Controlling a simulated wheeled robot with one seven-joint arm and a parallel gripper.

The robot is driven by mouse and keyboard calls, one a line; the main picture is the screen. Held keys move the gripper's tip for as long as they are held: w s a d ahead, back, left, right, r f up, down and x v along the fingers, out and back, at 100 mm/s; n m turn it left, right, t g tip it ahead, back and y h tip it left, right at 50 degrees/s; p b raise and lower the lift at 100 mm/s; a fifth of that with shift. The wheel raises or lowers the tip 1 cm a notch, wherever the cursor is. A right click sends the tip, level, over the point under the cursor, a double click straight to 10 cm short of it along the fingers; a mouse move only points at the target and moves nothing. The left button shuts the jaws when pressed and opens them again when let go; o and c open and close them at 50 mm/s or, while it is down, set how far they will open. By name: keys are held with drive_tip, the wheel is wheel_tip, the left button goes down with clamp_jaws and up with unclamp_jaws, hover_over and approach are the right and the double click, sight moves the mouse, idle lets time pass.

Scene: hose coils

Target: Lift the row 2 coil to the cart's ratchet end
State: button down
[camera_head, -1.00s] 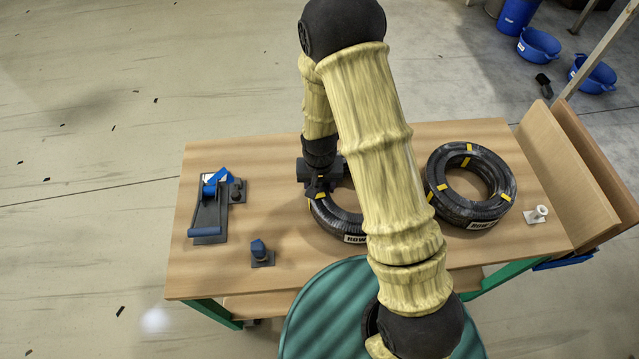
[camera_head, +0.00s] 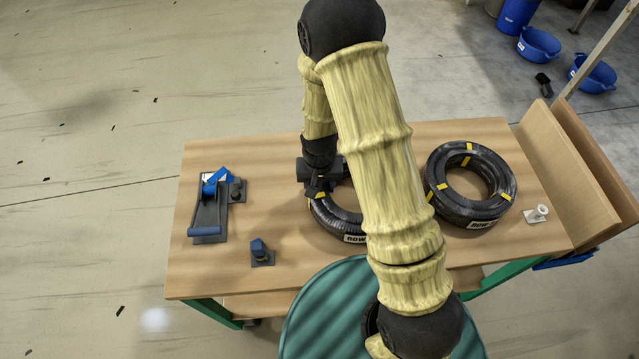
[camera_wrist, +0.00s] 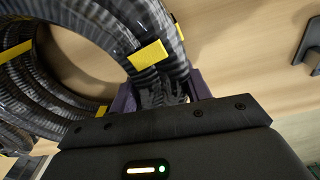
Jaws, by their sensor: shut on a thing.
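A black ribbed hose coil with yellow bands (camera_head: 335,216) is at the middle of the cart top (camera_head: 285,195), partly hidden behind my arm. Its white label reads "ROW"; the number is hidden. My gripper (camera_head: 320,188) is shut on the left side of this coil's ring. In the wrist view, the coil (camera_wrist: 105,28) passes between the purple fingers of my gripper (camera_wrist: 162,92). I cannot tell whether the coil is clear of the wood. A ratchet with a blue handle and strap (camera_head: 208,210) lies at the cart's left end.
A second banded coil (camera_head: 470,185) lies to the right, its label number unreadable. A small blue-topped block (camera_head: 261,254) sits at the front left, a white fitting (camera_head: 537,214) at the right. Upright boards (camera_head: 565,165) flank the right end. Bare wood separates the ratchet and held coil.

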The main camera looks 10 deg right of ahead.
drive_tip(key=shift+f+b, duration=0.35)
drive_tip(key=shift+f, duration=0.1)
idle(1.0)
drive_tip(key=c, duration=0.6)
unclamp_jaws()
drive_tip(key=shift+o, duration=0.2)
drive_tip(key=o, duration=0.6)
drive_tip(key=shift+c, duration=0.2)
drive_tip(key=shift+r, duration=0.15)
drive_tip(key=shift+s+r+p, duration=0.2)
drive_tip(key=shift+r+p, duration=2.5)
drive_tip(key=shift+r, duration=0.65)
wheel_tip(320, 180, up, 17)
drive_tip(key=b, duration=0.1)
drive_tip(key=shift+s+r+b, duration=0.2)
drive_tip(key=shift+s+b, duration=0.15)
drive_tip(key=shift+s, duration=0.1)
